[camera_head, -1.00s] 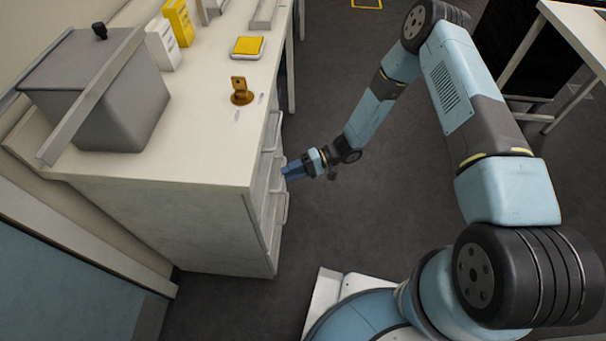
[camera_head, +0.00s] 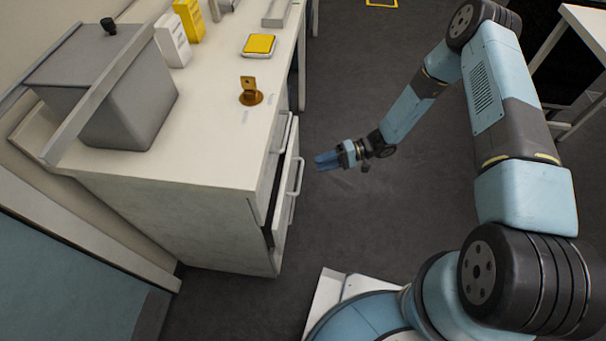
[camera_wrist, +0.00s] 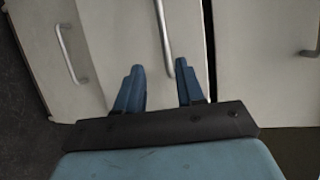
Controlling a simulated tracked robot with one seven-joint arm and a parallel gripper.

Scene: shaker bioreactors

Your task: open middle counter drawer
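The counter's drawer stack (camera_head: 262,215) faces right in the head view. One drawer (camera_head: 287,204) stands partly out, with a dark gap behind its front and a bar handle (camera_head: 297,177) on it. Another handle (camera_head: 289,132) shows above and behind it. My gripper (camera_head: 317,161) is to the right of the pulled-out drawer's handle, apart from it. In the wrist view my gripper (camera_wrist: 160,72) is open, its two blue fingers apart with nothing held. A bar handle (camera_wrist: 165,38) lies ahead of the fingers, and another (camera_wrist: 70,56) is to its left.
On the counter top (camera_head: 200,140) stand a grey box (camera_head: 130,105), a brass-coloured piece (camera_head: 250,92), a yellow-topped device (camera_head: 259,45), and white (camera_head: 172,42) and yellow (camera_head: 189,20) boxes. A white table (camera_head: 588,30) is at the far right. The floor right of the drawers is clear.

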